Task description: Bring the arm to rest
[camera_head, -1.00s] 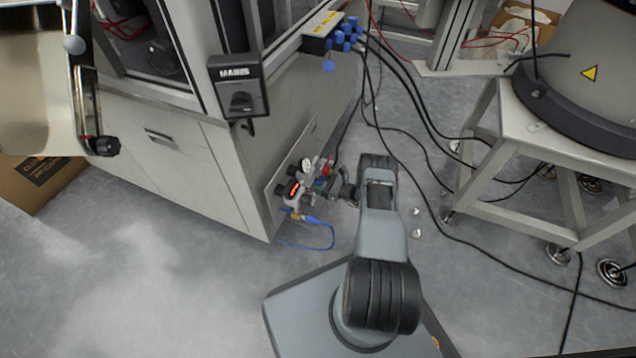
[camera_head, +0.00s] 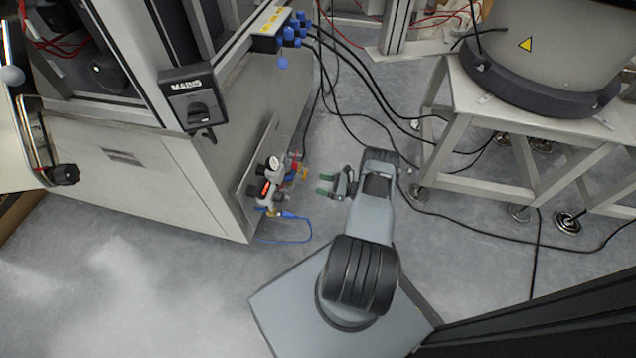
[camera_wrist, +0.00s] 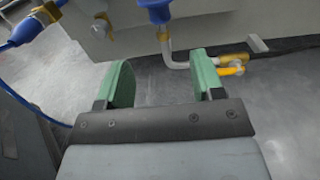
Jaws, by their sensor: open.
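My gripper (camera_head: 327,183) is at the end of my grey arm, left of the arm's upper part in the head view. In the wrist view my gripper (camera_wrist: 163,82) shows two green fingers spread apart with nothing between them. Its fingertips point toward the side of the grey machine cabinet (camera_head: 185,165). The pneumatic regulator unit (camera_head: 268,186) on that cabinet side stands a short way left of the fingers. I see no contact between them.
A blue hose (camera_head: 290,240) loops below the regulator. Black cables (camera_head: 372,95) run across the floor behind my arm. A white metal stand (camera_head: 450,140) carries a large grey bowl (camera_head: 560,60) at the right. The floor (camera_head: 130,290) at the lower left is clear.

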